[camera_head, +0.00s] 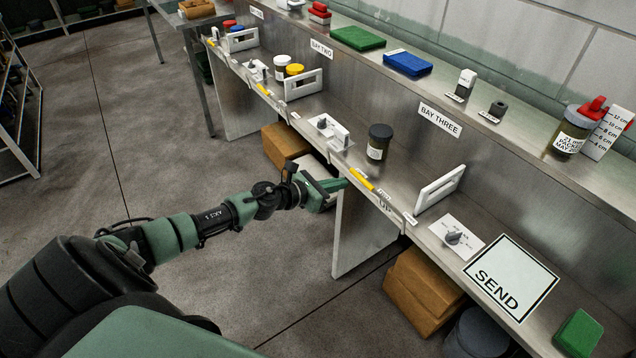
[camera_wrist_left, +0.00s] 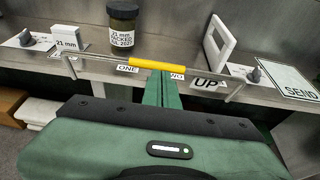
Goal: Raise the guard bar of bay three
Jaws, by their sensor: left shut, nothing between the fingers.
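The bay three guard bar is a thin metal rod with a yellow sleeve (camera_head: 362,180), along the front edge of the bench below the BAY THREE sign (camera_head: 440,120). In the left wrist view the yellow sleeve (camera_wrist_left: 157,65) crosses just beyond my fingertips, and the rod's ends bend toward the bench edge. My left gripper (camera_head: 343,184) is shut and empty, its green fingers pointing at the sleeve. I cannot tell whether they touch it. An UP label (camera_wrist_left: 208,83) is on the edge right of the sleeve. My right gripper is not in view.
A dark-lidded jar (camera_head: 379,142) stands behind the bar. A white frame (camera_head: 440,188), a dial plate (camera_head: 455,238) and a SEND pad (camera_head: 510,278) lie to the right. Cardboard boxes (camera_head: 424,285) sit under the bench. The floor to the left is open.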

